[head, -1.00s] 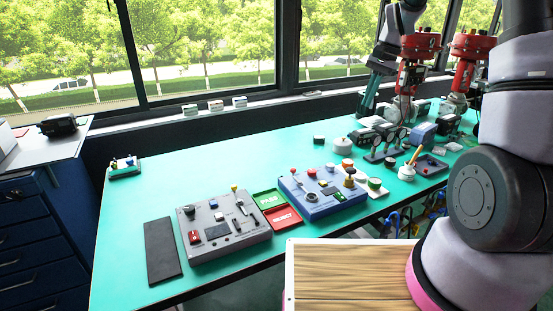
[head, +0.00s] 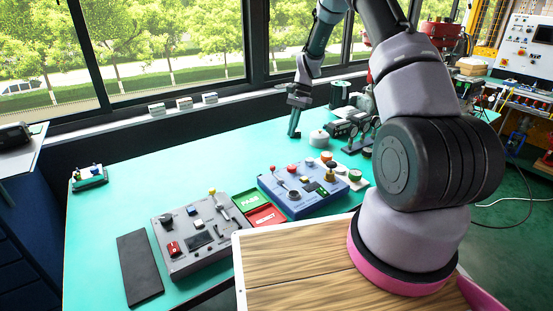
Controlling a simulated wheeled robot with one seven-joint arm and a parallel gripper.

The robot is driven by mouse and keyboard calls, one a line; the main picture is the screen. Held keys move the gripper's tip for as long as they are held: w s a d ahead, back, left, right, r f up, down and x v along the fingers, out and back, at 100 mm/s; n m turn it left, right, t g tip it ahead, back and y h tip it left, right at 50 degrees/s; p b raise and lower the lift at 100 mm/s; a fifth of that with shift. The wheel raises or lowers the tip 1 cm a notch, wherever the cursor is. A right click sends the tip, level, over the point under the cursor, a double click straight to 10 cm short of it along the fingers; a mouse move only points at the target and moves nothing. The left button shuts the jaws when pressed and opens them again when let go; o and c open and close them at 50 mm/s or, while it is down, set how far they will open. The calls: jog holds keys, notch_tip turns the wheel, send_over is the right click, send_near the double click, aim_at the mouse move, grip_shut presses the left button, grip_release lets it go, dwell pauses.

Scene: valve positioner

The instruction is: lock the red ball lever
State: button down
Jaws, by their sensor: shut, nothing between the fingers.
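A lever with a small red ball (head: 272,168) stands on the blue control box (head: 302,208), at its left side. Its shaft slants from the ball down to a dark round base on the box top. Whether it is locked cannot be told at this size. My gripper (head: 294,134) points down over the table behind the blue box, apart from the lever. Its fingers are shut and empty.
A grey control box (head: 185,262) with a yellow-topped post stands left of the blue box. Green and red trays (head: 250,204) lie between them. A black mat (head: 138,268) lies at left. Round parts and stands (head: 355,138) crowd the back right. The table's left middle is clear.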

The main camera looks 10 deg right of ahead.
jog(key=x, duration=1)
jog(key=shift+f, duration=0.15)
jog(key=s+a, duration=0.2)
jog(key=shift+a, duration=0.35)
jog(key=shift+s+a, duration=0.2)
